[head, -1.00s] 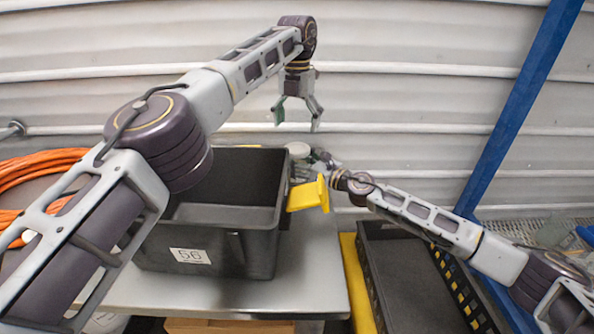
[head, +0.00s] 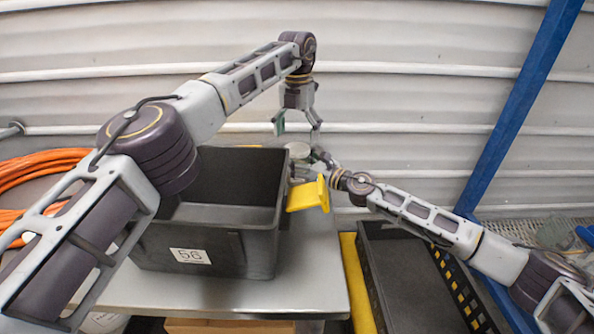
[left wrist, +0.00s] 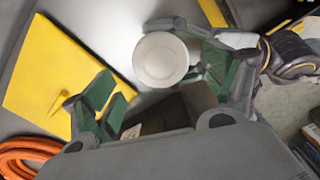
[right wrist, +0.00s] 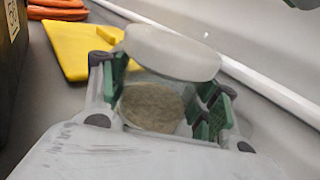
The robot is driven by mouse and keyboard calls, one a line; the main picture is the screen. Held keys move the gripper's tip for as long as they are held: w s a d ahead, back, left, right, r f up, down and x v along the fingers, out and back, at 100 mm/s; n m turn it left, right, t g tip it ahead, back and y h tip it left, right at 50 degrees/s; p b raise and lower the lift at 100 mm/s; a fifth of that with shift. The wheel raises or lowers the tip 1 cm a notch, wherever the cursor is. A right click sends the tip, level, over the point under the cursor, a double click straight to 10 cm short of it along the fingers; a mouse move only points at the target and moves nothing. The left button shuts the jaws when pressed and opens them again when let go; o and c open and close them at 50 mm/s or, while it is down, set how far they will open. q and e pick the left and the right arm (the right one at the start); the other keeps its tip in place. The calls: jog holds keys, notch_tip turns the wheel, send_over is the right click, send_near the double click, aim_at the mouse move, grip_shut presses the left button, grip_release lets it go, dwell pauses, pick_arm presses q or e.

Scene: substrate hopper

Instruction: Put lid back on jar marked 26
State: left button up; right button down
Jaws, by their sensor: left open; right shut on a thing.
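A clear jar (right wrist: 152,108) with brownish substrate stands between the green-padded fingers of my right gripper (right wrist: 165,108), which is shut on it. A round white lid (right wrist: 172,52) is at the jar's mouth; I cannot tell whether it is fully seated. The lid also shows from above in the left wrist view (left wrist: 160,60) and in the head view (head: 298,149). My left gripper (head: 298,129) is open and empty, pointing down just above the lid. In the left wrist view, the lid lies between and beyond its spread fingers. No number is readable on the jar.
A dark crate (head: 258,245) labelled 56 stands on the grey table (head: 315,275), left of the jar. A yellow scoop-like piece (head: 305,197) is close by the crate's right side. An orange hose (head: 35,180) lies left. A black tray (head: 395,285) is lower right.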

aim_at(297, 148)
pick_arm(q)
jog(key=shift+f, duration=2.4)
jog(key=c, duration=1.1)
jog(key=shift+o, duration=0.2)
jog(key=shift+m, duration=0.7)
jog(key=o, duration=1.2)
jog(key=shift+r, duration=0.15)
jog(key=shift+r, duration=3.6)
